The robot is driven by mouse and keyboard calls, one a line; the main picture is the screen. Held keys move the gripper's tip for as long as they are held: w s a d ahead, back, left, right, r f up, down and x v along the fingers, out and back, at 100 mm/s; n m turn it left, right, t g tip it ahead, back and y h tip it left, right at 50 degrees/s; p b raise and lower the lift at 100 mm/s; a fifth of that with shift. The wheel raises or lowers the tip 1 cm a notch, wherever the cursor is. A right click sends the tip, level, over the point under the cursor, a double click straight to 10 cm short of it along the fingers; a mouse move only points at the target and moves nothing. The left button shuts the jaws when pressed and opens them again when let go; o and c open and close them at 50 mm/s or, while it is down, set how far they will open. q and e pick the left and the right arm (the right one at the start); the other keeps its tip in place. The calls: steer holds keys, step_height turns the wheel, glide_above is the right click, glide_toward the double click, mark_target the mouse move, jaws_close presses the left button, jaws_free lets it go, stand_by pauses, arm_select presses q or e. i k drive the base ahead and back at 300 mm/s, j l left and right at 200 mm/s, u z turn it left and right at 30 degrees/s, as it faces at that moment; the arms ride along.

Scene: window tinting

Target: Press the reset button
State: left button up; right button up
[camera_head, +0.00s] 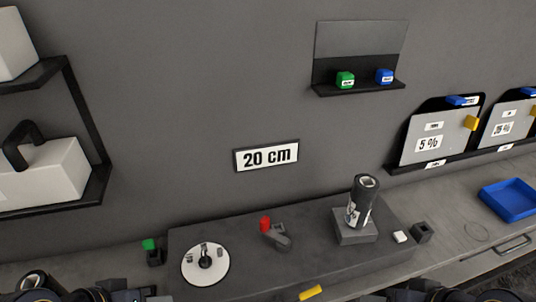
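No control in the camera_head view carries a readable reset label, so I cannot tell which one is the reset button. A green block (345,80) and a blue block (384,76) with small unreadable labels sit on a black wall shelf. A red cap (265,223) tops a small grey part on the raised bench block. A green-topped black piece (150,250) stands at the left of that block. Dark parts of my arms show at the bottom edge, left and right. The fingers of both grippers are out of view.
The raised block (310,240) holds a white round dial (205,264) and a dark can (362,203) on a stand. A yellow piece (311,292) lies near the front. A blue tray (509,200) is at right. A "20 cm" sign (266,156) hangs above.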

mark_target(400, 236)
steer(key=l+z, duration=0.1)
steer(key=z, duration=0.25)
steer(key=k+l+z, duration=0.1)
steer(key=z, duration=0.2)
steer(key=l+z, duration=0.15)
steer(key=z, duration=0.2)
